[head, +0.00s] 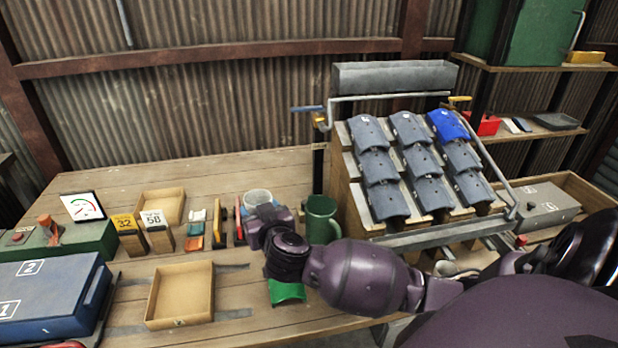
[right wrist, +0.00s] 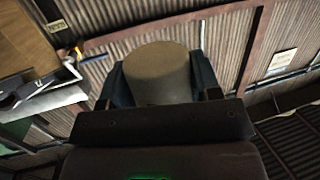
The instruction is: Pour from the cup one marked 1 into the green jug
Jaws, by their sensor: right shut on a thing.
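A pale cup (head: 257,198) is at the far end of my right gripper (head: 262,212) in the head view; no number shows on it. In the right wrist view the cup (right wrist: 160,72) is a plain tan cylinder between the two dark fingers of my right gripper (right wrist: 160,85), which is shut on it. The green jug (head: 321,220) stands on the bench just right of the gripper, apart from the cup. My right forearm hides part of the bench in front of the jug. My left gripper is not in view.
A sloped rack (head: 415,170) of grey covers and one blue cover stands right of the jug. A green curved piece (head: 287,292) lies below my wrist.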

